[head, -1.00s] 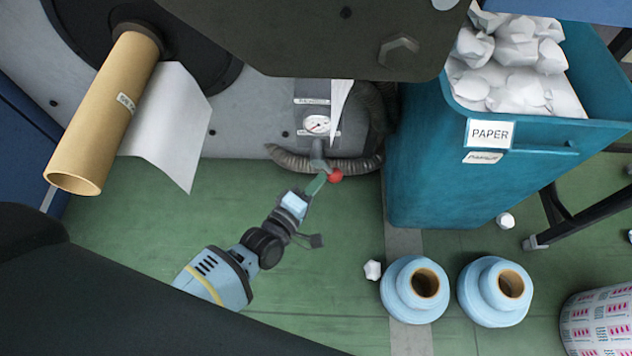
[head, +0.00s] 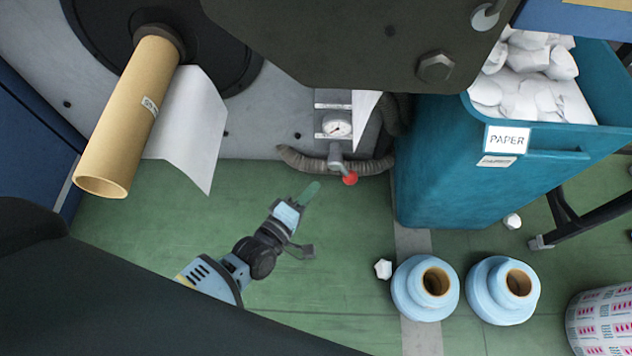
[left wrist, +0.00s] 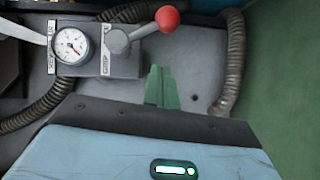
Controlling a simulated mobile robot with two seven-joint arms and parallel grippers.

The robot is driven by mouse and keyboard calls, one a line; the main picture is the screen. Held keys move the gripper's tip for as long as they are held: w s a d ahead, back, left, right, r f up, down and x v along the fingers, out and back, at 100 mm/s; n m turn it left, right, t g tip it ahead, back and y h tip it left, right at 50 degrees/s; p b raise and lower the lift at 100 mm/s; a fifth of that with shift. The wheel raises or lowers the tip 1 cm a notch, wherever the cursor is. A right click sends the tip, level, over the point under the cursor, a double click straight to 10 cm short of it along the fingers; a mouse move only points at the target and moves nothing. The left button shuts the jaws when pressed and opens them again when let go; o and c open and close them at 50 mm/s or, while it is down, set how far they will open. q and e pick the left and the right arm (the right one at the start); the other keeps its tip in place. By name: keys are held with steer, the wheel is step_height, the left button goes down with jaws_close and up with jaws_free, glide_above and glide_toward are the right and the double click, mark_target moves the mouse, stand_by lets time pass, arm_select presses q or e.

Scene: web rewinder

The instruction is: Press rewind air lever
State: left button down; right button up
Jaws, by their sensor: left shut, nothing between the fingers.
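The air lever (head: 346,171) has a red ball knob on a grey arm, on a grey panel below a round pressure gauge (head: 337,128). In the left wrist view the lever's red knob (left wrist: 167,18) is at the top, its arm slanting down-left to a pivot beside the gauge (left wrist: 71,45). My left gripper (head: 310,190) is shut and empty, its green fingertips below and left of the knob with a gap between them. In the left wrist view its green fingers (left wrist: 161,88) point up below the knob. My right gripper is in neither view.
A corrugated hose (head: 300,160) runs behind the lever. A teal paper bin (head: 440,185) stands just right of it. Blue film rolls (head: 410,300) and crumpled paper lie on the floor. A cardboard core (head: 125,120) with white web sticks out at the left. Green floor lies open around my gripper.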

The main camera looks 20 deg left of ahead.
arm_select(q)
steer(key=p+v, duration=0.2)
steer(key=v, duration=0.6)
steer(key=shift+d+r, duration=0.15)
steer(key=shift+r, duration=0.1)
